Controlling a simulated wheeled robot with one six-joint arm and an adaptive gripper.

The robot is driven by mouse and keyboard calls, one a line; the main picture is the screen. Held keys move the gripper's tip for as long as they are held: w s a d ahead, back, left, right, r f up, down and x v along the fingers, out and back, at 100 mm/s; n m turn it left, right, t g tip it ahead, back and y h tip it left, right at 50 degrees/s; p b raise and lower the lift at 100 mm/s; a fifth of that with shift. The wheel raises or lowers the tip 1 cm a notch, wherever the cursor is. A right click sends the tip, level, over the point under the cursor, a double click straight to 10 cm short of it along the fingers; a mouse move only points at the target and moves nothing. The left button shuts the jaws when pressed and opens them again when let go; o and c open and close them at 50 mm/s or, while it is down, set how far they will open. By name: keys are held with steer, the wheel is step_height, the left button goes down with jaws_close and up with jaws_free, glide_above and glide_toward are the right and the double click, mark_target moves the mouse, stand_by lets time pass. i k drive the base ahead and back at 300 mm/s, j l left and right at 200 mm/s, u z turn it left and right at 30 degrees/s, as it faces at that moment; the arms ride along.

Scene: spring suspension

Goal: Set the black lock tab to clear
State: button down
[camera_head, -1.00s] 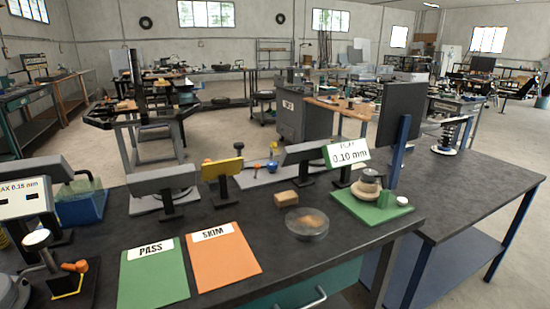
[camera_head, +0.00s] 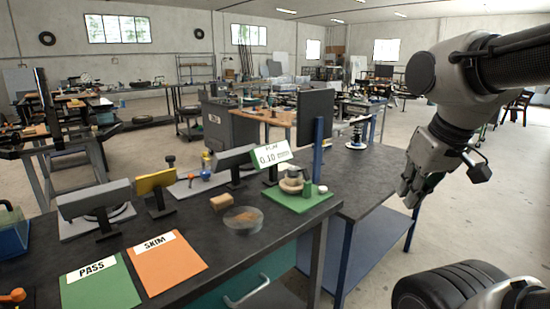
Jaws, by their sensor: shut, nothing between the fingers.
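My gripper (camera_head: 410,192) hangs at the right of the head view, in front of the right-hand table's right edge. Its fingers point down and are shut with nothing between them. A coil spring unit (camera_head: 357,135) stands upright on the far part of that table, left of and beyond my gripper. The black lock tab cannot be made out at this distance.
A dark bench in front carries a green PASS sheet (camera_head: 97,284), an orange SKIM sheet (camera_head: 166,264), a glass dish (camera_head: 243,219) and a green board (camera_head: 303,204). A dark upright panel (camera_head: 315,116) stands behind the board. Open floor lies right of the table.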

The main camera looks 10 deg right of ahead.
mark_target(305, 171)
steer(key=i+l+u, duration=0.1)
steer(key=i+l, duration=0.15)
steer(key=i+l+u, duration=0.15)
steer(key=l, duration=0.2)
steer(key=i+l+u, duration=0.1)
steer(key=i+l, duration=0.15)
steer(key=i+l+u, duration=0.15)
steer(key=l, duration=0.35)
steer(key=k+j+u, duration=0.4)
steer(key=i+j, duration=0.05)
